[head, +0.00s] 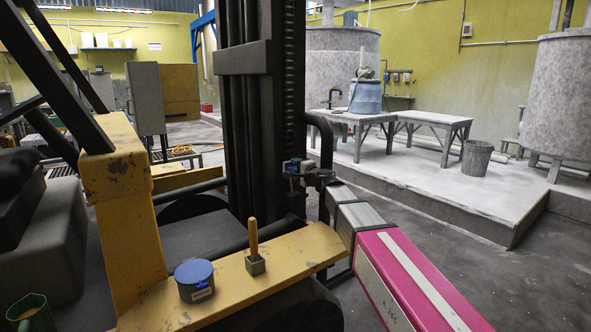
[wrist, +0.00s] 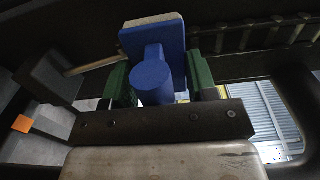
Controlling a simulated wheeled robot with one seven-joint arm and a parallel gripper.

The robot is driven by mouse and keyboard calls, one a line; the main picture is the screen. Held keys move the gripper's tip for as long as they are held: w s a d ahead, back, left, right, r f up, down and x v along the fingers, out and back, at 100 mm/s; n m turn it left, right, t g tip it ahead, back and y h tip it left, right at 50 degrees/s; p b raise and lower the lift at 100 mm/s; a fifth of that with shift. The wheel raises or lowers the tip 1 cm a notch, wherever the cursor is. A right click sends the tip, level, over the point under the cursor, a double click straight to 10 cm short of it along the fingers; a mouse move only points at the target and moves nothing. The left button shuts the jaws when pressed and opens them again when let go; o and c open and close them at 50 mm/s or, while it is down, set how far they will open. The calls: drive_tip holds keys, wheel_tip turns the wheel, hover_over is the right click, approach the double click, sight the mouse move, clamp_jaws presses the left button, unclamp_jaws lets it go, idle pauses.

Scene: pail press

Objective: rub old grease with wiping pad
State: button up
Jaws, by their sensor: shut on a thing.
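The wiping pad (wrist: 178,44) shows in the wrist view as a blue block with a pale grey layer along its far edge and a round blue handle towards the camera. My gripper (wrist: 158,82) is shut on it, with a green finger on each side of the handle. In the head view my magenta arm runs from the bottom right to the dark mast, and its dark end is beside the mast. The pad is too small there to make out clearly. I cannot pick out the old grease in either view, nor tell whether the pad touches a surface.
The dark mast (head: 250,110) stands upright mid-picture on a yellow vehicle frame (head: 125,220). A blue tin (head: 195,283) and a wooden-handled brush (head: 253,245) stand on its yellow beam. A green mug (head: 32,315) is bottom left. Benches (head: 435,122) and tanks are far behind.

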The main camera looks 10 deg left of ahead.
drive_tip(key=shift+v, duration=2.75)
drive_tip(key=shift+s, duration=0.1)
drive_tip(key=v, duration=0.2)
drive_tip(key=shift+s+d, duration=0.25)
drive_tip(key=shift+d, duration=0.1)
drive_tip(key=shift+w+a, duration=0.1)
drive_tip(key=shift+x, duration=3.25)
drive_tip(key=shift+x, duration=1.05)
drive_tip(key=shift+r, duration=0.1)
